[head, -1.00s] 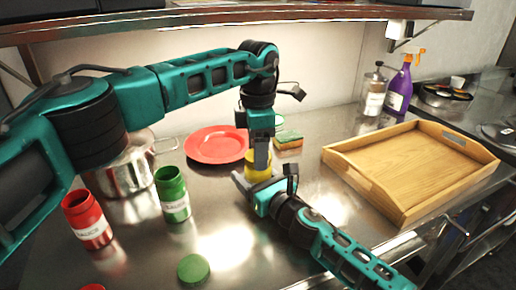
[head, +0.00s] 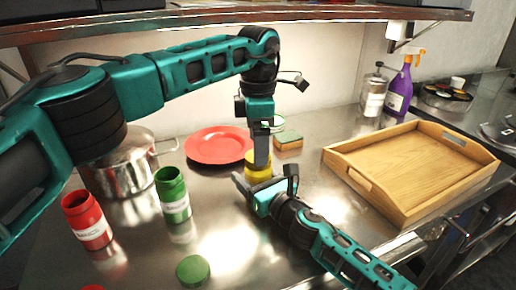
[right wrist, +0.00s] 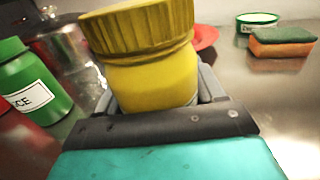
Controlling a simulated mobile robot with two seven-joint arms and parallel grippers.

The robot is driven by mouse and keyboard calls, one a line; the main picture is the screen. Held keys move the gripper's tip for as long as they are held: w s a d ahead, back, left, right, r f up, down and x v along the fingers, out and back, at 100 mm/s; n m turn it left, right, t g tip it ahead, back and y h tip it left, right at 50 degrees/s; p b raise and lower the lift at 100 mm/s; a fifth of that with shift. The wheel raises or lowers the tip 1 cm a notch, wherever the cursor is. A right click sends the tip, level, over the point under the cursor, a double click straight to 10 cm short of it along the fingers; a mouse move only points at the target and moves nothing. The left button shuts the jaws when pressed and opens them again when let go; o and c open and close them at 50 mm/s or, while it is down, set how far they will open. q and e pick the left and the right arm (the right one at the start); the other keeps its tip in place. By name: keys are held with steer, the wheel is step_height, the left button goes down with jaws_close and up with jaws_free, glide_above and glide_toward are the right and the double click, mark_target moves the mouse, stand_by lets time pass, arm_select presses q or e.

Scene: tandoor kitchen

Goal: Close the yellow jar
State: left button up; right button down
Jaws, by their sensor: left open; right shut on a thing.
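The yellow jar (head: 258,169) stands upright on the steel counter, partly hidden by my grippers in the head view. In the right wrist view its yellow body (right wrist: 150,80) carries a wide ribbed yellow lid (right wrist: 140,28), which sits on the mouth. Whether it is screwed tight I cannot tell. My right gripper (head: 258,188) is shut around the jar's body, low down. My left gripper (head: 261,152) is open and points down just over the jar's top; I cannot tell whether its fingers touch the lid.
An open green jar (head: 173,195) and an open red jar (head: 87,220) stand to the left. A green lid (head: 193,269) lies in front. A red plate (head: 218,146), a sponge (head: 288,141) and a pot (head: 122,168) are behind. A wooden tray (head: 366,187) is at right.

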arm_select(q)
step_height(320, 180, up, 10)
steer(key=shift+f, duration=0.2)
arm_select(e)
steer(key=shift+c, duration=0.2)
jaws_free()
steer(key=shift+s, duration=0.15)
arm_select(q)
steer(key=shift+r, duration=0.25)
arm_select(e)
steer(key=v, duration=1.2)
steer(key=shift+s+d, duration=0.2)
steer(key=shift+d, duration=0.1)
